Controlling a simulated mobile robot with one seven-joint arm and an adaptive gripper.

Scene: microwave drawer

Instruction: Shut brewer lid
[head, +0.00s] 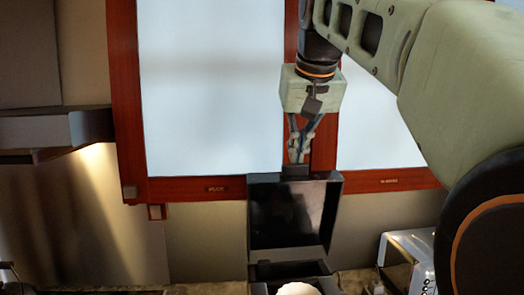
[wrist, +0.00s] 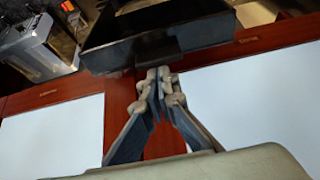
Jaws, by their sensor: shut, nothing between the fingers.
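The brewer (head: 290,269) is a dark machine at the bottom centre of the head view. Its black lid (head: 288,214) stands raised, close to upright, with the dark inner face toward the head camera. The lid also fills the top middle of the wrist view (wrist: 150,38). My gripper (head: 298,158) is shut and empty, pointing down just above the lid's top edge. In the wrist view its fingertips (wrist: 159,74) are together close to a small dark tab on the lid; I cannot tell whether they touch it.
Wood-framed cabinets with pale panels (head: 210,90) stand behind my gripper. A silver appliance (head: 405,262) sits on the counter right of the brewer. A range hood (head: 45,132) is at the left. A white rounded thing (head: 298,289) is at the brewer's front.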

